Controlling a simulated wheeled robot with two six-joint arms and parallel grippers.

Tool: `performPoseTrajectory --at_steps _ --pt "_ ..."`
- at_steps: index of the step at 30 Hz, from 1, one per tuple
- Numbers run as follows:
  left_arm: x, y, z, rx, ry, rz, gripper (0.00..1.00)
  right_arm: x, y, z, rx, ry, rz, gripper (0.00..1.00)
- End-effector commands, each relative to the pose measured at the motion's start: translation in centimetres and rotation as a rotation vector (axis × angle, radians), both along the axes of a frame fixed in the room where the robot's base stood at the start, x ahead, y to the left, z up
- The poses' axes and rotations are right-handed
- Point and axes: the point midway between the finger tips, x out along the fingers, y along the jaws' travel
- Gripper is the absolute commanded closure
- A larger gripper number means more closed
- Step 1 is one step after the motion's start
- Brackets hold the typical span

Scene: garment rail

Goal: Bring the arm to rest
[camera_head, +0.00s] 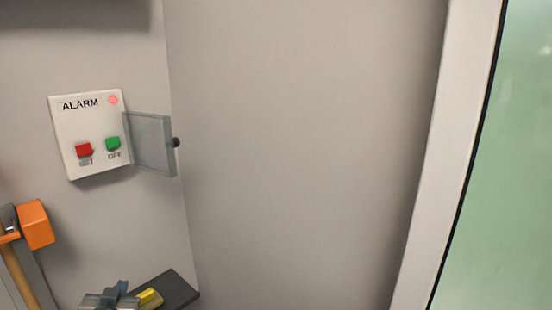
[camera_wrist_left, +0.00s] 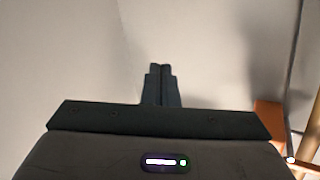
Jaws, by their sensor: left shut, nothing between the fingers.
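My left gripper (camera_wrist_left: 160,70) shows in the left wrist view, its two dark fingers together with nothing between them. It points at plain pale wall and touches nothing that I can see. My right gripper is in neither view.
A white alarm panel (camera_head: 68,128) with a lit red lamp is on the wall, its clear cover (camera_head: 150,144) swung open. An orange block (camera_head: 36,224) and a wooden handle (camera_head: 18,274) are below.

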Motion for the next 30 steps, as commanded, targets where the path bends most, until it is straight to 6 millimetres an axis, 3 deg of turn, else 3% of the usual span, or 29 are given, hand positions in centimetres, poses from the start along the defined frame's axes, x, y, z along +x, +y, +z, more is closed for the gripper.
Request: performPoseTrajectory --at_steps 1,6,12,18,24,30 --pt "-2.6 -1.0 -3.4 -0.023 0.1 -0.001 1.0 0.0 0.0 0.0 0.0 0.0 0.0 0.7" --pt "-11.6 -3.8 -11.8 -0.081 0.42 -0.013 1.0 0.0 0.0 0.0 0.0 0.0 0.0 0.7" --pt "-20.1 -6.2 -16.5 -0.126 0.681 -0.042 1.0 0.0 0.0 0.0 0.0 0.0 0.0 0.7" --pt "-26.5 -7.9 -18.7 -0.162 0.863 -0.068 1.0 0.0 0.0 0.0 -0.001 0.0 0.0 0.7" --pt "-31.6 -9.2 -20.2 -0.191 1.01 -0.096 1.0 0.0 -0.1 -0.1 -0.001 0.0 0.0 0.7" --pt "-29.8 -8.7 -25.5 -0.193 1.02 -0.087 1.0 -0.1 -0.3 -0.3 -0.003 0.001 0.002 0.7"
